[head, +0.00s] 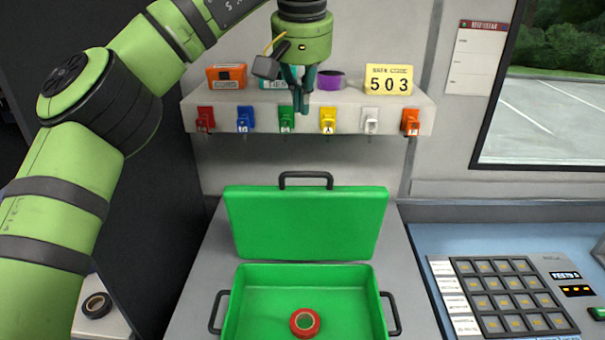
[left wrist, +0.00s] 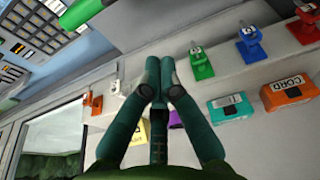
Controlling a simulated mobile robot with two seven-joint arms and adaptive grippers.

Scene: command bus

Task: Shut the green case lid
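The green case (head: 262,290) stands open on the grey counter, its lower part cut off by the bottom edge of the head view. Its green lid (head: 305,225) stands raised behind the tray, with a dark handle (head: 305,175) on top. A red tape roll (head: 305,322) lies in the case. My left gripper (head: 302,110) points down above and behind the lid, in front of the shelf, apart from the lid. In the left wrist view its fingertips (left wrist: 160,62) are together with nothing between them. A green surface (left wrist: 150,18) at the top there looks like the lid. My right gripper is not in view.
A keypad console (head: 500,297) is at right. A black roll (head: 97,305) lies at lower left.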

